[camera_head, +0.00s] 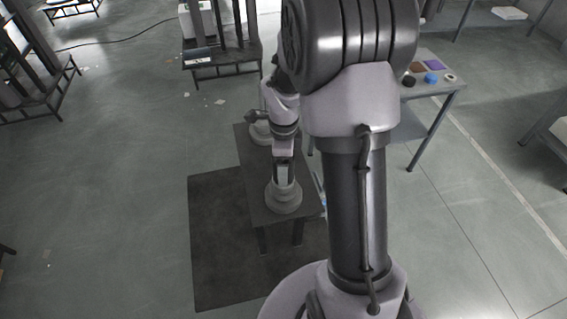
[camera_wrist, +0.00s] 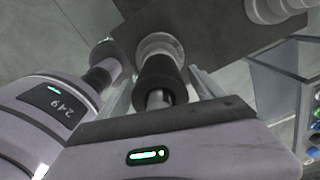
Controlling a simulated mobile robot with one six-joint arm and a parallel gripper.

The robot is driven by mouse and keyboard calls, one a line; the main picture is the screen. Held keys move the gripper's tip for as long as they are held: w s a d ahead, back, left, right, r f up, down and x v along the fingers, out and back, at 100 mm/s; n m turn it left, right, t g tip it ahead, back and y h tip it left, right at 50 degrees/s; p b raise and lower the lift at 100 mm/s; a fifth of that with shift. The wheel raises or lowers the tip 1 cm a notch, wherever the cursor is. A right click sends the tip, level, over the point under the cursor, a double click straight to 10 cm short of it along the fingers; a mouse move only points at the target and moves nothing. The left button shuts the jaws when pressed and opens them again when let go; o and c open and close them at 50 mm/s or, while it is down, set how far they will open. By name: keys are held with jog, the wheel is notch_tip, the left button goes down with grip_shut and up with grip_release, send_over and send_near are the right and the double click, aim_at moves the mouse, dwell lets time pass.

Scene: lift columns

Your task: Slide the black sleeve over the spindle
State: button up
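The black sleeve (camera_wrist: 160,72) is in the middle of the wrist view, in line with the spindle's pale round base (camera_wrist: 160,43). A pale metal end (camera_wrist: 158,98) shows inside the sleeve's near opening, so the sleeve appears to be around the spindle. How far down it sits is hard to tell. My gripper (camera_wrist: 162,72) has one finger on each side of the sleeve, with a narrow gap seeming to show on both sides. In the head view, my gripper (camera_head: 284,172) points down over the round grey base (camera_head: 284,198) on the dark table; the sleeve is not clear there.
The small dark table (camera_head: 258,180) also carries another round pale fixture (camera_head: 260,130) at its far end. A side table (camera_head: 436,92) with coloured items stands to the right. A dark mat (camera_head: 215,235) lies on the floor, with open floor to the left.

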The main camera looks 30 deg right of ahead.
notch_tip(320, 180, up, 17)
jog(key=p, duration=0.4)
jog(key=shift+r, duration=0.2)
jog(key=s+a+f+n+t+y+b, duration=0.1)
jog(key=s+a+f+n+t+b, duration=0.2)
jog(key=s+a+n+b, duration=0.5)
jog(key=s+a+f+n+t+y+b, duration=0.1)
jog(key=s+a+f+n+b, duration=0.5)
jog(key=n, duration=0.6)
jog(key=s+a+t+b, duration=0.1)
jog(key=s+a+b, duration=0.1)
jog(key=s, duration=0.1)
jog(key=shift+s+a+t+b, duration=0.15)
jog(key=shift+t+b, duration=0.25)
